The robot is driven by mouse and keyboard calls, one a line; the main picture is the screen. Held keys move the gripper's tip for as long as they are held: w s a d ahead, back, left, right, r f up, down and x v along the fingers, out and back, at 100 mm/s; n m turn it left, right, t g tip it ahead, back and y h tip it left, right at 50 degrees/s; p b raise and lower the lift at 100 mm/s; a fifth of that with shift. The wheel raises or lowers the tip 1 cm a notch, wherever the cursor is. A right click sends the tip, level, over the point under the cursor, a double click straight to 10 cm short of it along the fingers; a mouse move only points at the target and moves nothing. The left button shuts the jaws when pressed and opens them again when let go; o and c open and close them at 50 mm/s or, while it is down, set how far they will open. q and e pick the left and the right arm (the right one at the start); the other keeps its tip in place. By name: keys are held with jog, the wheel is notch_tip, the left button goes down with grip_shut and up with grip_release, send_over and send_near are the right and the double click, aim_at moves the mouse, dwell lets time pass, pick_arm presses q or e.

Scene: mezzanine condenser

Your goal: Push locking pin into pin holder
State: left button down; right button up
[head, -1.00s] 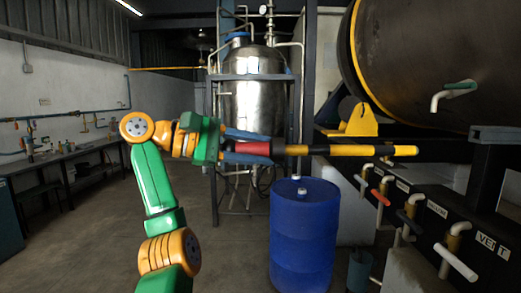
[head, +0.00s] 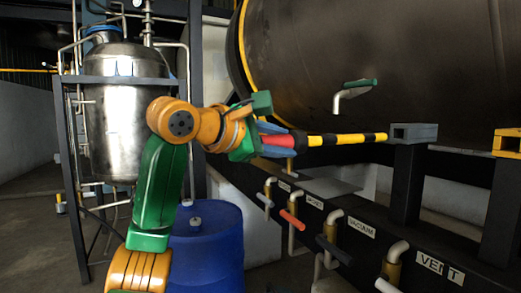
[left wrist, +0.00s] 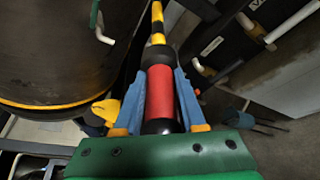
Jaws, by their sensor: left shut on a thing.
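The locking pin has a red grip (head: 284,141) and a yellow and black striped rod (head: 345,139). My left gripper (head: 292,141) is shut on the red grip and holds the pin about level, rod pointing right. In the left wrist view, the blue fingers (left wrist: 162,76) sit on both sides of the red grip (left wrist: 160,92), and the rod (left wrist: 157,25) points away. A grey hollow square block (head: 414,132) on a dark post looks like the pin holder. The rod's tip appears just left of it; whether they touch is unclear. My right gripper is not in view.
A large dark drum (head: 400,60) fills the upper right. A yellow block (head: 507,143) stands on another post at the right edge. Below are valve handles, including a red one (head: 292,220), and a VENT label. A blue barrel (head: 207,255) stands below my left arm.

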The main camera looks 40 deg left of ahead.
aim_at(305, 136)
pick_arm(q)
jog(key=shift+w+r, duration=0.1)
jog(key=shift+w, duration=0.1)
jog(key=shift+s+d+r, duration=0.25)
jog(key=shift+s+d, duration=0.2)
jog(key=shift+d, duration=0.05)
jog(key=shift+s+d+r, duration=0.2)
jog(key=shift+s+d, duration=0.25)
jog(key=shift+w+a+f, duration=0.15)
jog(key=shift+w+a, duration=0.1)
jog(key=shift+w, duration=0.55)
jog(key=shift+w+d+p, duration=0.1)
jog(key=shift+w+p, duration=0.2)
jog(key=shift+w+d, duration=0.3)
jog(key=shift+d, duration=0.1)
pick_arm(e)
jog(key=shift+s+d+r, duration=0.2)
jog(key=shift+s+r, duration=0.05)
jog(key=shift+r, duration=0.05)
pick_arm(q)
jog(key=shift+a, duration=0.15)
jog(key=shift+w, duration=0.1)
